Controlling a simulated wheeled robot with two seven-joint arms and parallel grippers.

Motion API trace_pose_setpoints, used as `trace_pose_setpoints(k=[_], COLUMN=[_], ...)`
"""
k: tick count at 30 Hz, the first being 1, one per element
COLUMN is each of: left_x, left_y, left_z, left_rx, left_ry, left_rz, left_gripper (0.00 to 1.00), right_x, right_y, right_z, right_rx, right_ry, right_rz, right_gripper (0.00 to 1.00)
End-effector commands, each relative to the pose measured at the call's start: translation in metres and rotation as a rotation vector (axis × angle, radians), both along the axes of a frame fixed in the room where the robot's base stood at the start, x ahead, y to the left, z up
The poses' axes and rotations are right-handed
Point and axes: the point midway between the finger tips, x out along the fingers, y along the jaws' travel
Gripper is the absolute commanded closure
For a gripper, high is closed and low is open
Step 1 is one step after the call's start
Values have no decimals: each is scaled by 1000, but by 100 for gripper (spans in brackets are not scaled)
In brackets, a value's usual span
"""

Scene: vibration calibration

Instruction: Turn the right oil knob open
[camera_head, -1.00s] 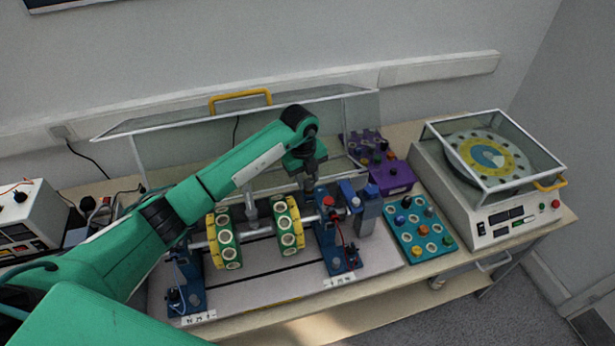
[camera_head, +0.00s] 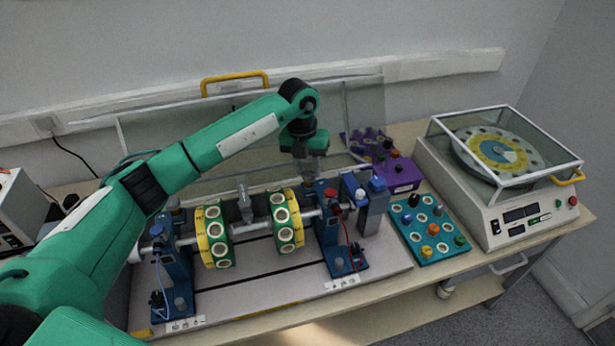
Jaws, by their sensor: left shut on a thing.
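My left arm comes in from the left over the rotor rig. Its gripper (camera_head: 312,174) points down at the top of the right blue bearing stand (camera_head: 329,225). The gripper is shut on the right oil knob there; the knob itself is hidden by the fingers. The left blue bearing stand (camera_head: 176,270) carries a small knob on top, partly beside my arm. A shaft with two yellow-green discs (camera_head: 215,235) and (camera_head: 285,222) runs between the stands. My right gripper is not in view.
A raised clear cover with a yellow handle (camera_head: 235,82) stands behind the rig. To the right are a purple block (camera_head: 402,178), a teal tray of coloured plugs (camera_head: 428,232) and a white balancing machine (camera_head: 510,220) under a clear lid. The rig's front base is clear.

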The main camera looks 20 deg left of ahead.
Motion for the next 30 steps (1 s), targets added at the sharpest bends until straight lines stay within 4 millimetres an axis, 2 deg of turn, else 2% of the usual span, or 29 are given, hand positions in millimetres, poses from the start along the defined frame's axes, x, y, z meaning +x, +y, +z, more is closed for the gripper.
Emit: trace_pose_setpoints(k=[1,15,21,30], left_x=[2,3,3,3], left_y=[1,-1,-2,-3], left_z=[-4,-3,-2,0], left_rx=[1,1,0,0], left_ry=[-6,-4,-5,-3], left_rz=[-43,-480,-633,-773], left_gripper=[90,90,90,90], right_x=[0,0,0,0], right_y=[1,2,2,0], right_z=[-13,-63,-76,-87], right_rx=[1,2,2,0], right_ry=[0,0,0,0], right_rz=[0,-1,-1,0], right_gripper=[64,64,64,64])
